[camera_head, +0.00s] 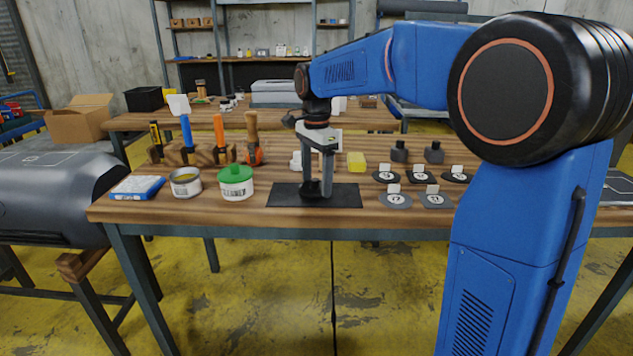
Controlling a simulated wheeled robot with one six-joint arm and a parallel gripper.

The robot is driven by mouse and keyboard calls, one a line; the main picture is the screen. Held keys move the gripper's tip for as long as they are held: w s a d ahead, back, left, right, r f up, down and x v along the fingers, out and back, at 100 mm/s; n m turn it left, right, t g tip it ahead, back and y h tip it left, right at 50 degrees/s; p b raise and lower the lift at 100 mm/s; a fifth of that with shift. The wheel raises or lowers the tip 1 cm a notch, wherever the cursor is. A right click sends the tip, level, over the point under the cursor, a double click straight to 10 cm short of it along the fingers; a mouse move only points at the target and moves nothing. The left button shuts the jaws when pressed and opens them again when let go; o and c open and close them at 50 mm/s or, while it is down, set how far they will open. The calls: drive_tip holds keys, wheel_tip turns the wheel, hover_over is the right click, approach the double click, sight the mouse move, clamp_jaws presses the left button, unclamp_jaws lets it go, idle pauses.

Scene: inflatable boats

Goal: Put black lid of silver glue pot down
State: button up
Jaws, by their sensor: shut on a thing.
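The silver glue pot (186,183) stands on the wooden workbench at the left, its top open with yellowish content showing. My gripper (318,188) points down over the black mat (344,196) at the front middle of the bench. It is shut on the small black lid (311,188), which is low over the mat. Dark on dark, I cannot tell whether the lid touches the mat. The fingers hide part of the lid.
A white pot with a green lid (236,181) stands left of the mat. A blue-and-white pack (137,187) lies at the bench's left end. Behind are upright tools and a yellow sponge (356,162). Several labelled patches (395,199) lie right of the mat. The mat's right part is bare.

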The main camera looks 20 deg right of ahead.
sight(316, 179)
drive_tip(key=shift+f, duration=0.45)
drive_tip(key=shift+f, duration=0.1)
drive_tip(key=o, duration=1)
wheel_tip(316, 179, up, 12)
drive_tip(key=s+d+f+n+t, duration=0.1)
drive_tip(key=s+f+n, duration=0.4)
drive_tip(key=s, duration=0.6)
drive_tip(key=s+d+f+n+t, duration=0.2)
drive_tip(key=s+f+n, duration=0.3)
drive_tip(key=s+f, duration=0.3)
drive_tip(key=s+d+f+n+t, duration=0.1)
drive_tip(key=s+d+f+n, duration=0.2)
drive_tip(key=s+f, duration=0.4)
drive_tip(key=s+n, duration=0.1)
drive_tip(key=s, duration=0.6)
drive_tip(key=shift+s+d+n+t, duration=0.3)
drive_tip(key=shift+n+t, duration=0.1)
